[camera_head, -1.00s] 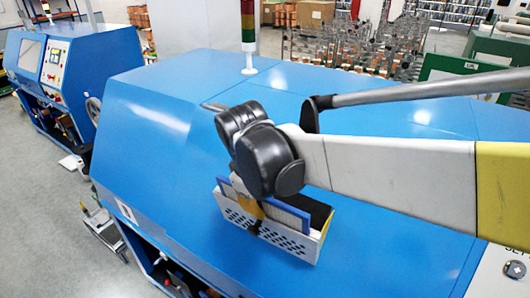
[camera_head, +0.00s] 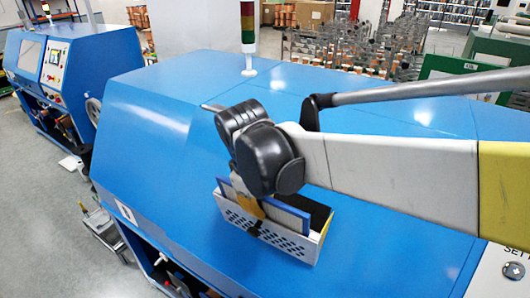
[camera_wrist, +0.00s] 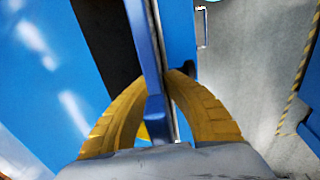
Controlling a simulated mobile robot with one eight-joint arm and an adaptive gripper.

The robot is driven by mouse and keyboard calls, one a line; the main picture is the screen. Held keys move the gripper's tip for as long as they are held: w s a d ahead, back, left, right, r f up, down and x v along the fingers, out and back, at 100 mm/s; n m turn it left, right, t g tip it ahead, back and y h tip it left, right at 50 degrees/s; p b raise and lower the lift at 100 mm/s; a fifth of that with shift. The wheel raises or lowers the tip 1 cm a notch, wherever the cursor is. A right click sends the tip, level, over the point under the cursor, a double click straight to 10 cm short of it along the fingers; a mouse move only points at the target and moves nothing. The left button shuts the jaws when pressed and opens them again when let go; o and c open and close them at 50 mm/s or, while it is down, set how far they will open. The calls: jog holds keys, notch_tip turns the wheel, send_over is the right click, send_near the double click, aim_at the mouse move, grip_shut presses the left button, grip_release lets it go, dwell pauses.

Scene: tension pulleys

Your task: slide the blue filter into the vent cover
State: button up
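The vent cover (camera_head: 297,246), a white open-topped holder with dark slots in its front wall, stands on the sloped blue machine top. The blue filter (camera_head: 290,217), a flat blue-framed panel, stands upright behind that wall with its upper edge above the rim. How deep it sits cannot be told. My gripper (camera_head: 257,212) is over the cover, pointing down, partly hidden by its black joint. In the wrist view, the yellow fingers (camera_wrist: 160,80) close from both sides on the filter (camera_wrist: 144,45), seen edge-on.
The large blue machine top (camera_head: 160,150) is clear around the cover. A signal light (camera_head: 248,30) stands at its back edge. A second blue machine (camera_head: 70,75) is at the left. Metal racks (camera_head: 370,45) stand behind.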

jog(key=o, duration=0.3)
jog(key=v, duration=1.2)
